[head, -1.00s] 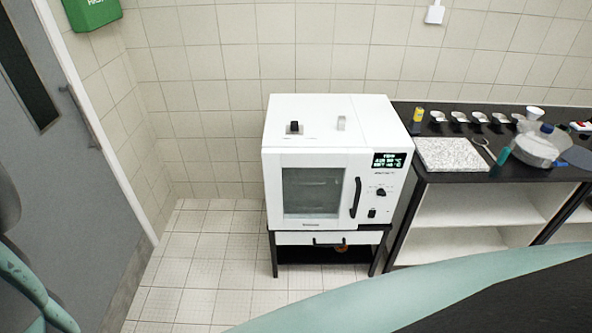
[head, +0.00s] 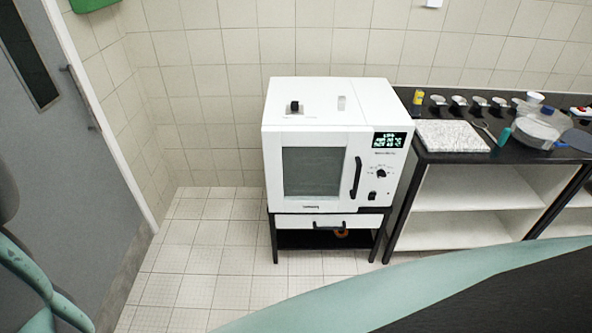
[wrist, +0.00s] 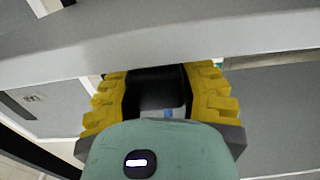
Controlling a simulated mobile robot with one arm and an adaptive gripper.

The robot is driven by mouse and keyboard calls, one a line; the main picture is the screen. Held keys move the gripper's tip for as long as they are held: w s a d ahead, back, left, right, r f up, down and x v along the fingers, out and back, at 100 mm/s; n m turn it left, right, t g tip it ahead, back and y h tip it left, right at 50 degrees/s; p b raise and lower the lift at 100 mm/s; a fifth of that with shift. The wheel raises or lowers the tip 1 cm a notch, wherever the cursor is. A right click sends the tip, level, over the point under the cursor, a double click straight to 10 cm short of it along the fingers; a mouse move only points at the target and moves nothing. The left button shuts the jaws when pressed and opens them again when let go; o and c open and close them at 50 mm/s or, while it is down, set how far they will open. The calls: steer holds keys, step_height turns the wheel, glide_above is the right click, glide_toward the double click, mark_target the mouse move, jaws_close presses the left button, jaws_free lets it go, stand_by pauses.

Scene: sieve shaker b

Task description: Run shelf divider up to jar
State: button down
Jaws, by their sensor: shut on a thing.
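In the wrist view my gripper (wrist: 160,80) has its yellow ridged fingers closed around a dark block-like piece (wrist: 157,88). I cannot tell for sure whether this is the shelf divider. A pale grey board edge (wrist: 180,55) crosses just beyond the fingertips, and I cannot tell whether they touch. In the head view a clear rounded vessel (head: 536,133) with a pale top stands on the black bench at the right; I cannot tell whether it is the jar. My gripper is outside the head view.
A white oven (head: 322,135) stands on a black-framed stand. To its right is a black-topped bench (head: 440,152) with open white shelves (head: 460,190). A speckled slab (head: 452,136) and several small items lie on top. Tiled floor (head: 215,240) is clear at the left.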

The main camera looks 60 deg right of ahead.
steer(key=shift+a, duration=0.1)
steer(key=c, duration=0.5)
jaws_free()
steer(key=shift+c, duration=0.2)
steer(key=shift+s, duration=0.15)
steer(key=v, duration=1.1)
steer(key=shift+s+d, duration=0.25)
steer(key=shift+d, duration=0.1)
steer(key=shift+r, duration=0.1)
